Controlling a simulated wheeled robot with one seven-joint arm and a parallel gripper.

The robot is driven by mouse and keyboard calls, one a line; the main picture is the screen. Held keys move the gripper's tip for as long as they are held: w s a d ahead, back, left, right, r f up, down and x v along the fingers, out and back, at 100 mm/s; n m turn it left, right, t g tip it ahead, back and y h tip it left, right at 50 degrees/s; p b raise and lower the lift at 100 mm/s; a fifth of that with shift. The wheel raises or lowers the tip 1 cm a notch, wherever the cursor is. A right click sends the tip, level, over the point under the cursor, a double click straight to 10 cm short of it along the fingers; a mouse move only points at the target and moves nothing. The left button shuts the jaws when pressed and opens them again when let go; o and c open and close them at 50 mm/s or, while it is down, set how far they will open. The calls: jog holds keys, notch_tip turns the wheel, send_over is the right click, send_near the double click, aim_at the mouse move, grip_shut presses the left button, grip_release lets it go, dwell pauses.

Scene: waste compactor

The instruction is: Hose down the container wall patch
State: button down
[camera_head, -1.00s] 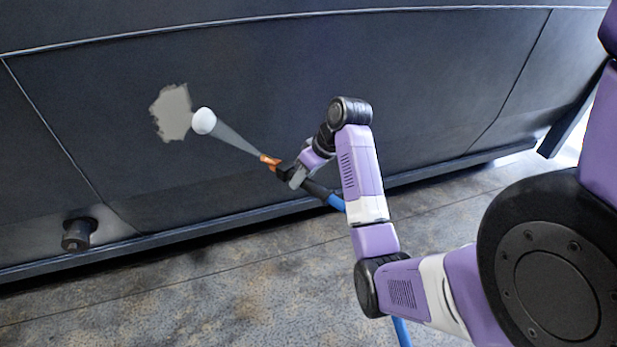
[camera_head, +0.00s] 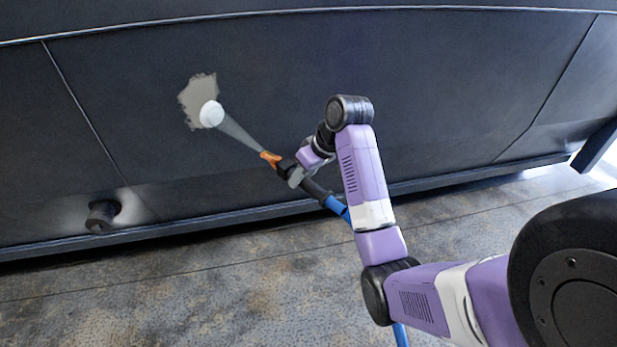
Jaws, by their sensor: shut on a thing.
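My gripper (camera_head: 292,172) is shut on the hose nozzle (camera_head: 271,158), which has an orange tip and a dark grip. A blue hose (camera_head: 336,205) runs from the back of the nozzle behind my arm and down to the bottom of the view. A pale spray cone leaves the tip up and to the left, ending in a white spot (camera_head: 211,114) on the container wall (camera_head: 420,90). The grey wall patch (camera_head: 197,92) is an irregular blotch. The white spot overlaps its lower right part and hides some of it.
A dark round stub (camera_head: 102,215) sticks out low on the wall at the left. A ledge (camera_head: 200,228) runs along the wall's foot. A dark slanted strut (camera_head: 598,145) stands at the right. The stained floor (camera_head: 200,290) is clear in front.

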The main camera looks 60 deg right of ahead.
jog(key=shift+w+a+b, duration=0.35)
jog(key=shift+w+a, duration=0.25)
jog(key=shift+w, duration=0.2)
jog(key=shift+w+a+b, duration=0.3)
jog(key=shift+w+a, duration=0.3)
jog(key=shift+w, duration=0.2)
notch_tip(320, 180, up, 8)
jog(key=p, duration=0.8)
send_over(286, 179)
jog(key=s+a, duration=0.2)
jog(key=s+d, duration=1.6)
jog(key=s, duration=0.5)
jog(key=shift+s+d, duration=0.15)
jog(key=shift+d, duration=0.05)
dwell(1.0)
jog(key=shift+r, duration=0.1)
dwell(1.0)
